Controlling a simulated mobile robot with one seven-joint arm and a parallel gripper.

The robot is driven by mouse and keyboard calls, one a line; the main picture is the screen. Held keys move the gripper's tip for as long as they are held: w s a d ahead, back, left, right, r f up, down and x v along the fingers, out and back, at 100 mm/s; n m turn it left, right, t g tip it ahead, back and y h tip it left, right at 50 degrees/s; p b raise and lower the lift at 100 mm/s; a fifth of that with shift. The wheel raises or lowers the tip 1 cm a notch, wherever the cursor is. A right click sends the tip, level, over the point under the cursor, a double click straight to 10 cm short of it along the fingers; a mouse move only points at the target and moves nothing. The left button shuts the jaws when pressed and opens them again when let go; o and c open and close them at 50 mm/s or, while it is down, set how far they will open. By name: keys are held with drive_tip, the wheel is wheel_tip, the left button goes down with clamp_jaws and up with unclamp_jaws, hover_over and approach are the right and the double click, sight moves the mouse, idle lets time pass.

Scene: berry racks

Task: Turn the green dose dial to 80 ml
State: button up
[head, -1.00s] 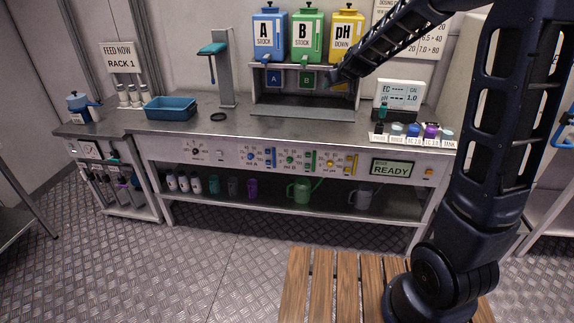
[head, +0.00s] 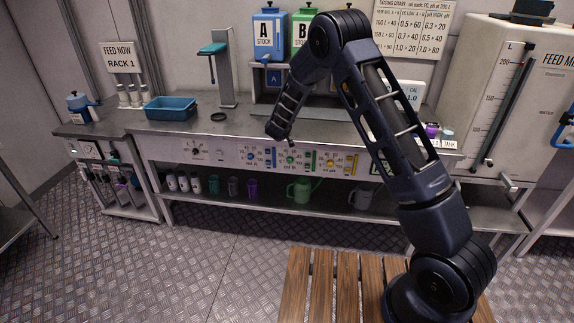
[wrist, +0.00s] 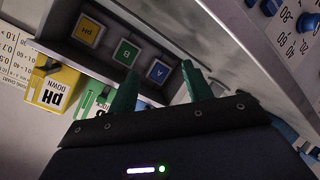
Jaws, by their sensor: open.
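The green dose dial (head: 290,160) is on the panel along the bench's front edge in the head view, between the blue dial (head: 250,156) and the yellow dial (head: 330,163). Its pointer is too small to read. My gripper (head: 279,130) hangs above and slightly left of the green dial, apart from it. In the wrist view my gripper (wrist: 160,85) has its two green fingers spread and nothing between them. That view is tilted and shows a blue dial with numbers (wrist: 308,22) at the upper right; the green dial cannot be made out there.
The A (head: 268,37) and B (head: 301,32) stock tanks stand over the bench shelf; the pH tank (wrist: 55,90) shows in the wrist view. A blue tray (head: 170,108) and a black ring (head: 218,117) lie left. A green watering can (head: 302,190) is below the panel.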

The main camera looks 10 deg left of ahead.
drive_tip(key=s+a+f+n+t+h, duration=0.1)
drive_tip(key=s+a+f+n+h, duration=0.15)
drive_tip(key=f, duration=0.95)
drive_tip(key=n+t+h, duration=0.1)
drive_tip(key=t+h, duration=0.1)
drive_tip(key=h, duration=0.3)
approach(289, 161)
drive_tip(key=shift+n+y, duration=0.25)
drive_tip(key=shift+y, duration=0.1)
drive_tip(key=x, duration=0.8)
drive_tip(key=shift+w+d, duration=0.1)
drive_tip(key=shift+d, duration=0.05)
drive_tip(key=c, duration=0.9)
